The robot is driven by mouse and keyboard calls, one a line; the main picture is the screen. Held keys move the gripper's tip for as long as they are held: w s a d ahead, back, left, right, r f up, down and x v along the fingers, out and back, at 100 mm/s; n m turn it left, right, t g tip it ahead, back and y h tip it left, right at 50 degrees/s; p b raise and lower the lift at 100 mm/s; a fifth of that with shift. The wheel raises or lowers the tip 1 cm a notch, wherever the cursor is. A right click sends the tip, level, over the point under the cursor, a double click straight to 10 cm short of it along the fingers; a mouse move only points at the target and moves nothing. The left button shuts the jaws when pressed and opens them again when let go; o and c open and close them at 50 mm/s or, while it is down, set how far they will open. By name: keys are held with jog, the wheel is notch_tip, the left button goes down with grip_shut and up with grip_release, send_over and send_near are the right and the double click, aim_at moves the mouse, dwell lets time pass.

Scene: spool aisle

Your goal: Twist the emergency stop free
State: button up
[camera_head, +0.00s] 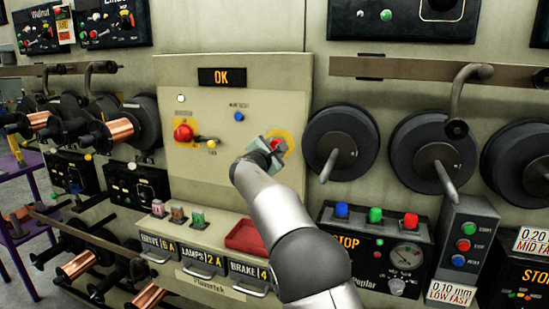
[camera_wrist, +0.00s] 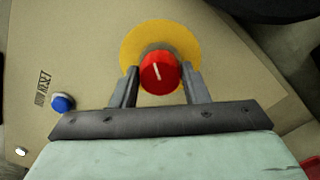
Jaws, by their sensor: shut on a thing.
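The emergency stop is a round red knob with a white line, on a yellow disc. In the wrist view the red knob (camera_wrist: 158,73) sits between the two fingers of my gripper (camera_wrist: 161,84), which are shut on its sides. The yellow disc (camera_wrist: 140,39) shows behind it. In the head view my gripper (camera_head: 272,150) is at the right part of the beige panel and covers most of this knob. Part of its yellow disc (camera_head: 288,138) shows beside the gripper. A second red knob (camera_head: 183,133) on a yellow backing is at the panel's left.
A red tray (camera_head: 245,237) and several coloured plugs stand on the ledge below. Black spools (camera_head: 341,146) project from the wall at the right.

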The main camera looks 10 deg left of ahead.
dwell(0.4)
jog(key=o, duration=1)
jog(key=b+v, duration=0.5)
jog(key=v, duration=1.2)
jog(key=shift+s, duration=0.25)
